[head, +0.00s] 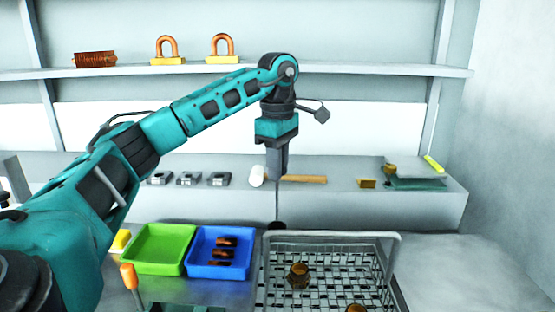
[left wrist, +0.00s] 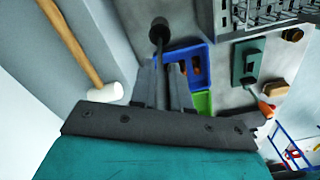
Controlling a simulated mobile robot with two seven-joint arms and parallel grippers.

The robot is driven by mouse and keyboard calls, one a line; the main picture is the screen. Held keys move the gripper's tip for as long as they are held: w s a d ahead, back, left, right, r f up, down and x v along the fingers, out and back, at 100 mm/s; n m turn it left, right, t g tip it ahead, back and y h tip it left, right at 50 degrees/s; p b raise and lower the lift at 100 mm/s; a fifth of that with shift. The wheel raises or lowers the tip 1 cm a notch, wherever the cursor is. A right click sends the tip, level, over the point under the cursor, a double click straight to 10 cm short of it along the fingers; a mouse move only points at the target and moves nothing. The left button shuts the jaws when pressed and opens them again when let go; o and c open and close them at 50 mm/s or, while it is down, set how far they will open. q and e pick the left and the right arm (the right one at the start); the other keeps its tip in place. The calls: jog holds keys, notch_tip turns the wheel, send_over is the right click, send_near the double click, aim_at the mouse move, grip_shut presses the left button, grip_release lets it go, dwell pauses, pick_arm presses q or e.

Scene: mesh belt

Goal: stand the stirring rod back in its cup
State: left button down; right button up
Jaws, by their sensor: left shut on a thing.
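My left gripper (head: 278,178) points straight down near the middle of the head view, shut on the thin dark stirring rod (head: 277,200). The rod hangs about upright below the fingers. Between the fingers in the left wrist view (left wrist: 163,92) the rod (left wrist: 159,48) runs away from the camera. A dark round piece (head: 277,226) shows at the rod's lower end, also in the left wrist view (left wrist: 159,24). I cannot tell whether it is the rod's own tip or the cup. No other cup is clearly seen. My right gripper is out of view.
A wire-mesh basket (head: 330,237) with brown metal parts stands front right of the rod. A blue tray (head: 219,270) and a green tray (head: 157,249) lie to the left. Behind is a grey ledge with a white-headed mallet (head: 303,179). The far-right surface is bare.

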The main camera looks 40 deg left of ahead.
aim_at(278, 193)
pick_arm(q)
jog(key=shift+f+b, duration=1.45)
jog(key=shift+f, duration=1.95)
jog(key=c, duration=1)
grip_release()
jog(key=shift+r, duration=0.1)
notch_tip(278, 193, up, 6)
jog(key=shift+r+p, duration=0.15)
jog(key=shift+p, duration=0.35)
notch_tip(278, 193, up, 6)
jog(key=p, duration=0.3)
jog(key=shift+r, duration=0.25)
jog(key=shift+f, duration=0.1)
